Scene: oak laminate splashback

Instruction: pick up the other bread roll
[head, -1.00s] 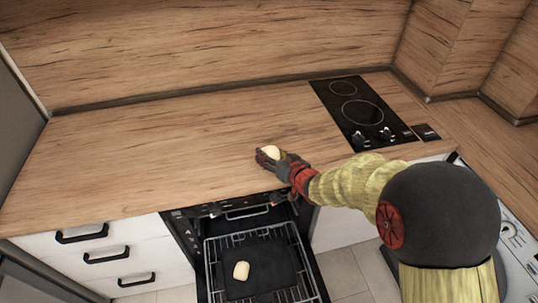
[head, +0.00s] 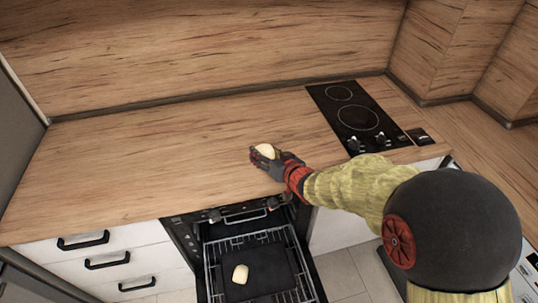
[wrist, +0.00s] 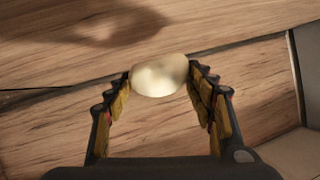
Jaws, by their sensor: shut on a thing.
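One pale bread roll (head: 267,151) is held between the fingertips of my gripper (head: 264,157), over the front part of the wooden worktop. In the wrist view the roll (wrist: 160,75) sits between both fingers (wrist: 160,82), with its shadow on the wood beyond it. The fingers are shut on it. Another pale bread roll (head: 240,274) lies on a dark tray (head: 268,262) on the rack of the open oven, below and to the left of my gripper.
The oven (head: 182,238) stands open under the worktop (head: 150,160), with its wire rack (head: 297,252) out in front. A black hob (head: 345,112) is at the right. White drawers (head: 75,262) are at the left. The worktop left of my gripper is clear.

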